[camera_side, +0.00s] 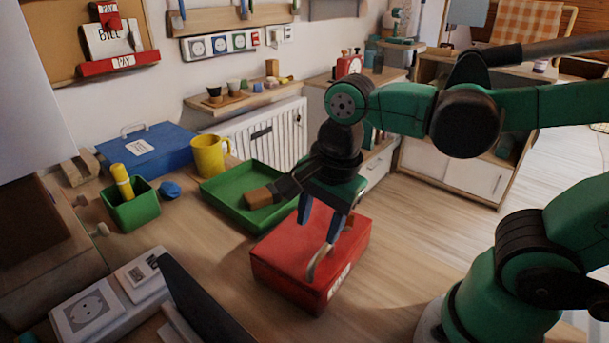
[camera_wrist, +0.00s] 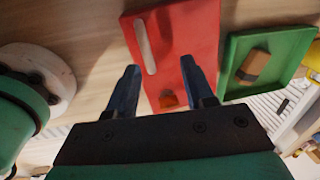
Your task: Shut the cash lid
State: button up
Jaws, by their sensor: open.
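A red box (camera_side: 285,255) with a pale front label, too small to read surely, sits on the wooden table. Its red top looks flat and down on the box, with no gap that I can make out. A pale curved handle (camera_side: 318,263) shows near its front side. In the wrist view, the red top (camera_wrist: 190,35) carries the pale handle (camera_wrist: 145,45) and a small orange patch (camera_wrist: 168,99). My gripper (camera_side: 320,222) points down above the red box, fingers apart and empty. In the wrist view, its fingertips (camera_wrist: 160,68) overlap the red top; contact cannot be told.
A green tray (camera_side: 217,190) holding a brown block (camera_side: 258,197) lies just behind the red box. A yellow mug (camera_side: 207,158), a blue box (camera_side: 148,150) and a green cup (camera_side: 133,210) stand to the left. The table right of the red box is clear.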

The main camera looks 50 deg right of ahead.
jog(key=shift+s+r, duration=0.25)
jog(key=shift+r, duration=0.9)
jog(key=shift+s+r, duration=0.2)
jog(key=shift+r, duration=0.95)
jog(key=shift+w+d+f+n, duration=0.15)
jog(key=shift+w+f+n, duration=0.05)
jog(key=shift+n, duration=0.3)
jog(key=w+d+f+n+t, duration=0.1)
jog(key=n, duration=0.4)
jog(key=w+d+f+n+t, duration=0.1)
jog(key=d+n+t, duration=0.1)
jog(key=n, duration=0.3)
jog(key=w+d+f+n+t, duration=0.1)
jog(key=w+n+t, duration=0.1)
jog(key=n, duration=0.4)
jog(key=shift+d+f, duration=0.15)
